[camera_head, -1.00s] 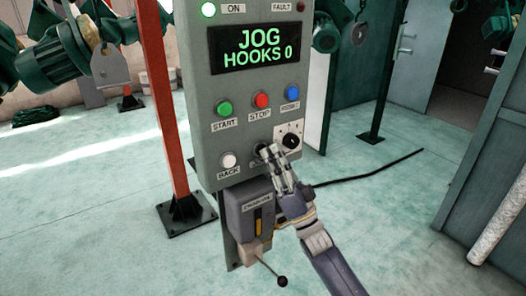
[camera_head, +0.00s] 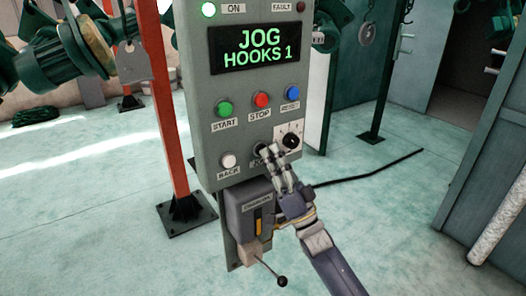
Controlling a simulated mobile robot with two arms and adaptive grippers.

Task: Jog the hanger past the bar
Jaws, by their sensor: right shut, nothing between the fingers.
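A grey control panel (camera_head: 205,130) stands in the middle, with a display (camera_head: 258,48) reading "JOG HOOKS 1" in green. My right gripper (camera_head: 270,153) is shut, with its fingertips at a dark button (camera_head: 259,149) low on the panel. The fingers partly cover that button and its label. I cannot tell how far it is pressed. A grey tag-like piece with a hole, perhaps the hanger (camera_head: 133,65), hangs at the upper left beside green machinery. A red-orange post (camera_head: 168,110) stands between it and the panel. My left gripper is not in view.
Green, red and blue buttons sit above a white one (camera_head: 228,160) and a black rotary knob (camera_head: 290,141). A lever with a black ball (camera_head: 282,281) projects below. A black cable (camera_head: 370,168) runs right across the floor.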

